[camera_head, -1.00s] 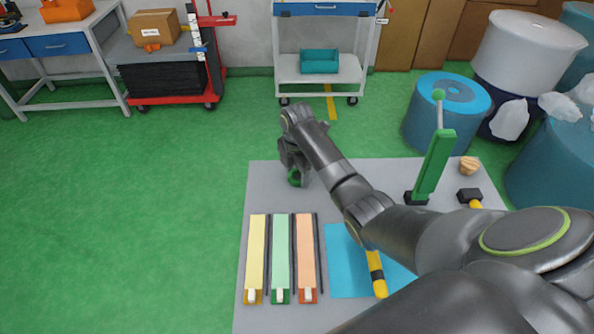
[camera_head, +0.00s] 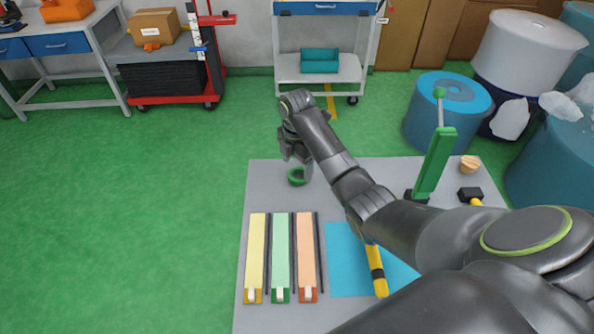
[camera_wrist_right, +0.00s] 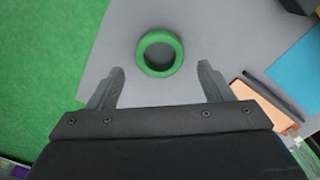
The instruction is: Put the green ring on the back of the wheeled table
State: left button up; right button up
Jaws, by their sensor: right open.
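The green ring (camera_head: 297,176) lies flat on the grey top of the wheeled table (camera_head: 262,190), at the back left part of that surface. It also shows in the right wrist view (camera_wrist_right: 160,53), just beyond the fingertips and centred between them. My right gripper (camera_head: 296,158) is above the ring in the head view, apart from it. In the right wrist view its two fingers (camera_wrist_right: 162,80) are spread wide with nothing between them. My left gripper is not in view.
Yellow, green and orange strips (camera_head: 281,250) lie on the table's front left. A blue mat (camera_head: 345,270) and a yellow-handled hammer (camera_head: 470,195) lie to the right. Table surface around the ring is clear.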

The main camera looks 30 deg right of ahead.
notch_tip(320, 180, up, 9)
jog(key=p, duration=0.4)
jog(key=shift+a+f, duration=0.1)
dwell(0.4)
